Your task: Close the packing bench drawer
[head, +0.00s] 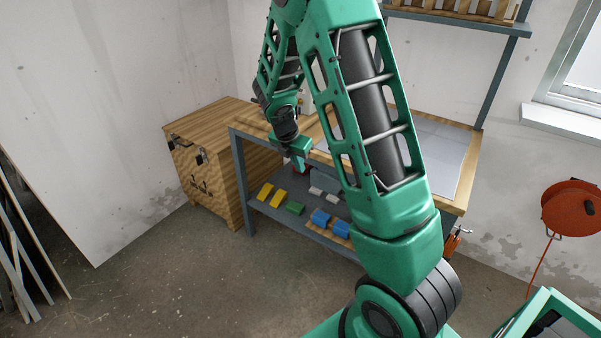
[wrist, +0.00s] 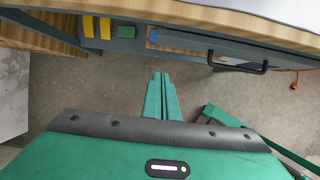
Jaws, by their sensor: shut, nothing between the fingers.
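The packing bench (head: 240,165) has a wooden top and grey frame, and it also shows along the top of the wrist view (wrist: 205,14). Its grey drawer front (wrist: 205,42) runs just under the top's front edge, with a black bar handle (wrist: 240,67). How far the drawer stands out is hard to tell; in the head view my arm hides most of that area. My gripper (wrist: 161,76) is shut and empty, in front of the bench, left of the handle and apart from it. In the head view my gripper (head: 299,162) is near the bench's front edge.
A lower shelf (head: 262,207) holds yellow, green and blue pieces. A wooden crate (head: 205,165) stands left of the bench. An orange reel (head: 571,207) hangs on the right wall. A green-edged bin (head: 549,302) is at bottom right. The floor in front is clear.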

